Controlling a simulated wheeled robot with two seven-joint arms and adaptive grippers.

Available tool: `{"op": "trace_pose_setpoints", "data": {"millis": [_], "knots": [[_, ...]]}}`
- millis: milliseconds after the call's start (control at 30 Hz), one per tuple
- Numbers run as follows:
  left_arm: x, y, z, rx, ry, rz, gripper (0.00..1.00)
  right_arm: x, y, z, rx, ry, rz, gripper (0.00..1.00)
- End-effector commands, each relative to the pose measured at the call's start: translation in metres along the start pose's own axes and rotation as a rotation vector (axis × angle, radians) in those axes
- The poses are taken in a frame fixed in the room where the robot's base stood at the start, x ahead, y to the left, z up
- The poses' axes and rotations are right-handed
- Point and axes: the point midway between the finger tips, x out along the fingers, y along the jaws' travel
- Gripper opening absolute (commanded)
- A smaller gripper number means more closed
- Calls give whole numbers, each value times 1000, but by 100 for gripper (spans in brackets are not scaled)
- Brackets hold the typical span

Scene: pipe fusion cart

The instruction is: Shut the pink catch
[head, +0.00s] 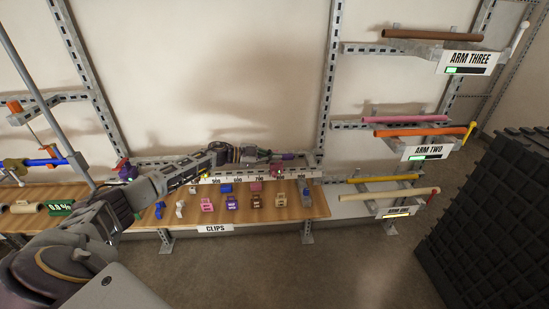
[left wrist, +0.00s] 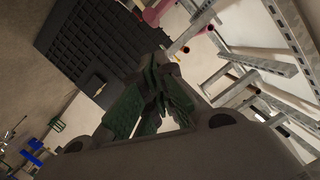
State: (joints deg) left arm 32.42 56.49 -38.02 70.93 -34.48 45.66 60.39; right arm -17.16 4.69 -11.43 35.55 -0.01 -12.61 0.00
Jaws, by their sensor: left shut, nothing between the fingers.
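A small pink clip (head: 207,205) stands on the wooden board (head: 320,203) behind the CLIPS label in the head view. The pink clip is not clear in that view. My right gripper does not show.
Other coloured clips, including a purple one (head: 232,202), stand close beside the pink one. A numbered scale (head: 238,180) runs behind them. Racks with pipes, such as an orange pipe (head: 420,132), are at the right. A dark ribbed block (head: 500,215) stands far right.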

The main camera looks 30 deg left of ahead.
Motion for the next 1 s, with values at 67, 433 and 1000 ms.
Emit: {"op": "trace_pose_setpoints", "data": {"millis": [67,433,1000], "knots": [[-2,-3,-5,0,0,0,0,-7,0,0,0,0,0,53],[-18,-6,-11,0,-3,-1,0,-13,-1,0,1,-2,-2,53],[-73,-3,-10,0,-2,1,0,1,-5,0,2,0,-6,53]]}}
